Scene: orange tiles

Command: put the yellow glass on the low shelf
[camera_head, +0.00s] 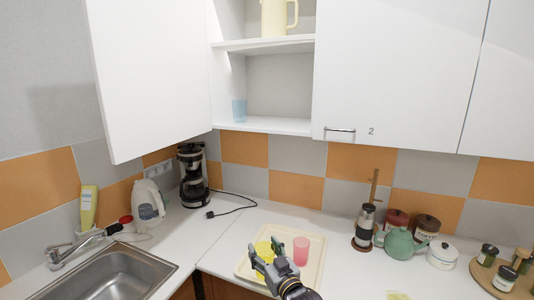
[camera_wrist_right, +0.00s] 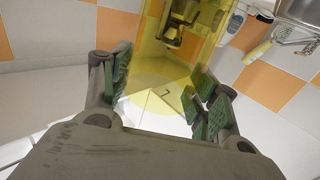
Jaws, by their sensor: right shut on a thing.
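The yellow glass (camera_head: 262,247) is see-through and shows at the left part of the tray, partly hidden by my right gripper (camera_head: 270,262). In the right wrist view, the yellow glass (camera_wrist_right: 175,70) stands between the green-padded fingers of my right gripper (camera_wrist_right: 160,95), which is shut on it. I cannot tell whether the glass touches the tray. The low shelf (camera_head: 280,125) is the bottom board of the open cabinet section, above and beyond the gripper. A blue glass (camera_head: 239,111) stands at its left end; the rest of the board is bare. My left gripper is not in view.
A pink glass (camera_head: 301,250) stands on the cream tray (camera_head: 312,272), right of the gripper. An open cabinet door (camera_head: 150,75) flanks the shelf on the left. A yellow pitcher (camera_head: 277,17) is on the upper shelf (camera_head: 265,44). A coffee maker (camera_head: 193,175) and teapot (camera_head: 400,244) stand along the wall.

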